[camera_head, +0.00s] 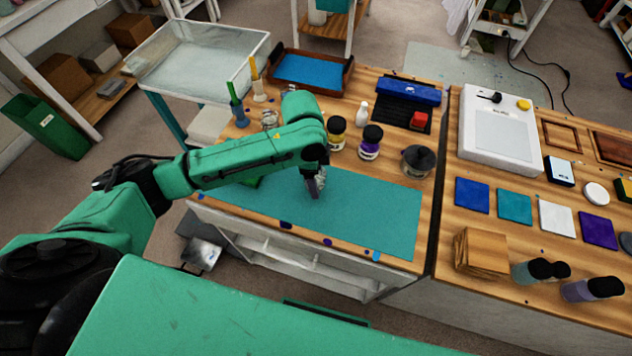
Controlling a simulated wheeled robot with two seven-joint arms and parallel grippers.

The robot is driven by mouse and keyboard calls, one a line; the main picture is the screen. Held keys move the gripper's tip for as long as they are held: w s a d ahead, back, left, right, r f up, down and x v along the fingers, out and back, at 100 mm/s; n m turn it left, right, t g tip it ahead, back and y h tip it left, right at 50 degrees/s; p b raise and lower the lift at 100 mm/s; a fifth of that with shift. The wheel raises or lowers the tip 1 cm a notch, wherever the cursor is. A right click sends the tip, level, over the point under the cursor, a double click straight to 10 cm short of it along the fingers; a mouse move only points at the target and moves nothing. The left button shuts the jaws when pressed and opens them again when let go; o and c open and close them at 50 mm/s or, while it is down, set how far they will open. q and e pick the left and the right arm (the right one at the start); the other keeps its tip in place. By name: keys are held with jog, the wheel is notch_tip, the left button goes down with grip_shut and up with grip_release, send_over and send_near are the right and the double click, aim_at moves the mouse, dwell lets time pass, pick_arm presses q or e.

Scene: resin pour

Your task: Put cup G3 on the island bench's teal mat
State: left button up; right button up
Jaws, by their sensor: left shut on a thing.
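The teal mat (370,215) lies flat along the front of the wooden island bench (428,195). My left gripper (315,188) points down over the middle of the mat, shut on a small clear cup (321,179). The gripper hides most of the cup, and no G3 label can be read. I cannot tell whether the cup's base touches the mat. My right gripper is out of view.
Behind the mat stand yellow (337,132) and purple (370,142) jars and a dark round-topped pot (416,161). A clear cup (269,119) stands at the back left. The mat's right half is clear.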

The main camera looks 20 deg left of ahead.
pick_arm(q)
jog(key=f, duration=0.2)
jog(key=shift+s+f, duration=0.35)
jog(key=shift+w+f, duration=0.1)
jog(key=shift+w, duration=0.05)
jog(key=o, duration=1.3)
jog(key=shift+f, duration=0.1)
jog(key=r, duration=0.4)
jog(key=a+r, duration=0.1)
jog(key=r, duration=0.7)
jog(key=shift+a+r+b, duration=0.1)
jog(key=shift+a+b, duration=0.05)
jog(key=shift+b, duration=0.2)
jog(key=shift+s, duration=0.2)
